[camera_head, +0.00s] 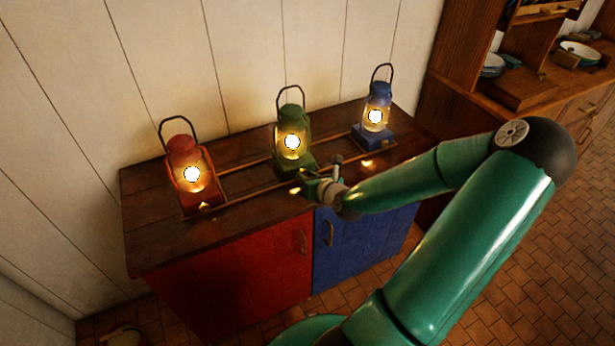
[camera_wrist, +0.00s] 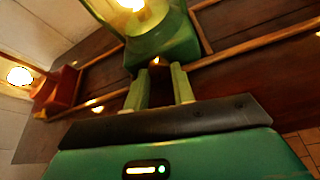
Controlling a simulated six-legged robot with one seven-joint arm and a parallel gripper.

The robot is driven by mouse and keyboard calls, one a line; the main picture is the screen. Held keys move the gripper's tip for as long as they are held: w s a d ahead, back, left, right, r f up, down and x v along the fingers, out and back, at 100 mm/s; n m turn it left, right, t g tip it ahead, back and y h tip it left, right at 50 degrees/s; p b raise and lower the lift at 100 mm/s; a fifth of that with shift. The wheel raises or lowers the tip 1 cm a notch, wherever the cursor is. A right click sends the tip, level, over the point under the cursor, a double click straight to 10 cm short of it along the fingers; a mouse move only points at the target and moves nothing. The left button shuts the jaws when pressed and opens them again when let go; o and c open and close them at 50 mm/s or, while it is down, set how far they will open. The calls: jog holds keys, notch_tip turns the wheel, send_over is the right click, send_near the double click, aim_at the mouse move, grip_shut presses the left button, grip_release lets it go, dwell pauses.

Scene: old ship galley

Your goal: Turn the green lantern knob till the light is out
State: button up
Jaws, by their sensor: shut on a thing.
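The green lantern (camera_head: 291,135) stands upright on the cabinet top between two other lanterns, and its flame is lit bright. In the wrist view its green base (camera_wrist: 165,45) is straight ahead of my fingers. My gripper (camera_head: 311,186) is low at the front of that base. In the wrist view my gripper's two green fingers (camera_wrist: 159,82) stand a little apart, shut on the knob. The knob is small and mostly hidden between the fingertips, so its turn angle cannot be told.
The red lantern (camera_head: 186,165) at left and the blue lantern (camera_head: 376,115) at right are also lit. Thin wooden rails (camera_head: 245,194) run along the lantern row. The dark cabinet top (camera_head: 150,235) is clear at front left. A wooden dresser (camera_head: 470,75) stands at right.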

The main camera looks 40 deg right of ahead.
jog(key=shift+w, duration=0.1)
jog(key=n+h, duration=0.1)
jog(key=n, duration=0.1)
jog(key=n+h, duration=0.1)
jog(key=shift+w+a+n+g+h, duration=0.1)
jog(key=shift+a+n+g+h, duration=0.2)
jog(key=shift+n+g, duration=0.1)
jog(key=n+h, duration=0.2)
jog(key=n, duration=0.1)
dwell(0.3)
jog(key=shift+n, duration=0.3)
jog(key=o, duration=1)
jog(key=shift+a, duration=0.1)
